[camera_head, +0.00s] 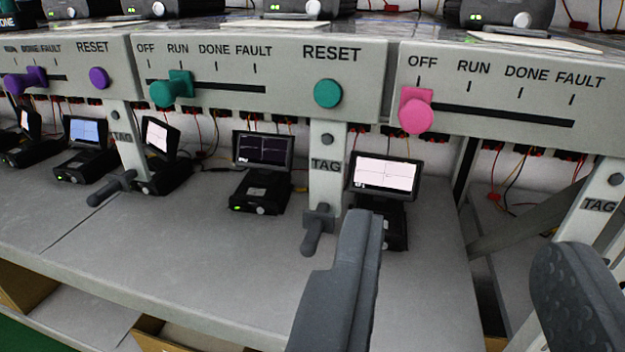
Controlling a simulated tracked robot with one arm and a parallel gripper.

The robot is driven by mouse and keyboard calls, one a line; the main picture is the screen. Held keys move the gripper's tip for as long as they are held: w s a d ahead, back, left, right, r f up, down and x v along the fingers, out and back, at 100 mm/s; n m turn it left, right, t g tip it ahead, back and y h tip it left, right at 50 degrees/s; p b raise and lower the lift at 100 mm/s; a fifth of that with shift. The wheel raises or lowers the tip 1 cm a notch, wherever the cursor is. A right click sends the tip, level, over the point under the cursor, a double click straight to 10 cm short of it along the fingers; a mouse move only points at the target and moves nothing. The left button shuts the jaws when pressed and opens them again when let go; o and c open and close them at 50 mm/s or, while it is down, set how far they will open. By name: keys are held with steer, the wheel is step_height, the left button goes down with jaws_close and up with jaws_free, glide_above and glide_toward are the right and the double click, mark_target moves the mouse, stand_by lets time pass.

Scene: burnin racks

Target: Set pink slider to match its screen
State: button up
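The pink slider (416,110) is a round knob on a square block, at the left end of its slot under OFF. Its grey panel (490,140) is marked OFF, RUN, DONE and FAULT from left to right. A small device with a lit pinkish-white screen (387,173) stands on the bench below and left of it; the screen shows thin dark lines, and its small text is unreadable. My gripper (455,260) is open and empty, its two dark grey fingers wide apart in the lower right, below the slider and apart from it.
A teal slider (172,89) sits at RUN and a teal reset button (328,93) is to its right. A purple slider (26,80) is farther left. Grey handles (317,230) stick out from the posts marked TAG. Several screen devices stand on the grey bench (190,240).

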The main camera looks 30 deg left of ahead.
mark_target(415, 118)
steer(key=x, duration=0.4)
steer(key=p+x, duration=0.1)
steer(key=x, duration=0.4)
steer(key=a+p+x, duration=0.1)
steer(key=x, duration=0.3)
steer(key=shift+w+f, duration=0.15)
steer(key=shift+w, duration=0.05)
steer(key=shift+c, duration=0.3)
jaws_close()
